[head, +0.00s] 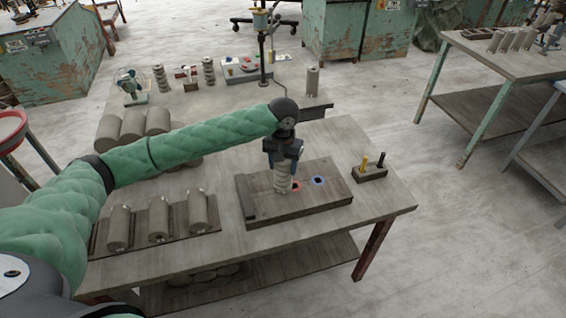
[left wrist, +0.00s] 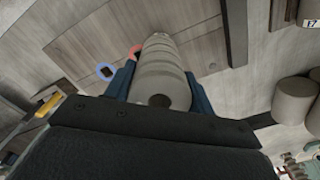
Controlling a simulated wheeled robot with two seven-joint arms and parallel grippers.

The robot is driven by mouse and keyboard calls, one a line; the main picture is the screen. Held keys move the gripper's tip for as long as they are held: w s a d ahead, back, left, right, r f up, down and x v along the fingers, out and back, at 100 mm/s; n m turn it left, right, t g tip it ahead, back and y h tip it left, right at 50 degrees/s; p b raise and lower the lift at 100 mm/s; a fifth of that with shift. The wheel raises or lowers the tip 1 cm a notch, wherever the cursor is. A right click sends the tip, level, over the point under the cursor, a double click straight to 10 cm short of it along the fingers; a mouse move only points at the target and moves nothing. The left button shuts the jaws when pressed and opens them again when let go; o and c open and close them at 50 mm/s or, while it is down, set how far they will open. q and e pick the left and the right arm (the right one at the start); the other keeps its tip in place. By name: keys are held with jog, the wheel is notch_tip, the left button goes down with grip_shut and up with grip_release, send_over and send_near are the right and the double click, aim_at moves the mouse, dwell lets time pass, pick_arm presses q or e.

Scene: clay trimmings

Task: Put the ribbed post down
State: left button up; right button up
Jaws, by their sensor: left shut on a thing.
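The ribbed post (head: 283,178) is grey and stands roughly upright under my left gripper (head: 284,158) in the head view. The gripper is shut on its upper part. In the left wrist view the ribbed post (left wrist: 162,72) fills the space between the blue fingers. The post is over a dark wooden board (head: 330,195) with a red-ringed mark (head: 296,187) and a blue-ringed square hole (head: 319,181). The post's lower end is close to the board by the red mark; I cannot tell whether it touches. My right gripper is not in view.
Several smooth grey cylinders (head: 158,217) lie on a rack at the table's front left. A small block (head: 370,174) with a yellow and a black peg is right of the board. Larger cylinders (head: 133,124) and a lamp-like stand (head: 262,50) are behind.

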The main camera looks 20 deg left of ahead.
pick_arm(q)
jog(key=shift+f, duration=0.1)
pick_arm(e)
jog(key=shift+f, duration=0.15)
pick_arm(q)
jog(key=o, duration=1)
jog(key=shift+f, duration=0.1)
jog(key=o, duration=0.4)
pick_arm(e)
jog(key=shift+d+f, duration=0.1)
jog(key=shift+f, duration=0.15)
pick_arm(q)
notch_tip(320, 180, up, 11)
jog(key=b, duration=0.3)
jog(key=shift+b, duration=0.3)
jog(key=shift+r, duration=0.6)
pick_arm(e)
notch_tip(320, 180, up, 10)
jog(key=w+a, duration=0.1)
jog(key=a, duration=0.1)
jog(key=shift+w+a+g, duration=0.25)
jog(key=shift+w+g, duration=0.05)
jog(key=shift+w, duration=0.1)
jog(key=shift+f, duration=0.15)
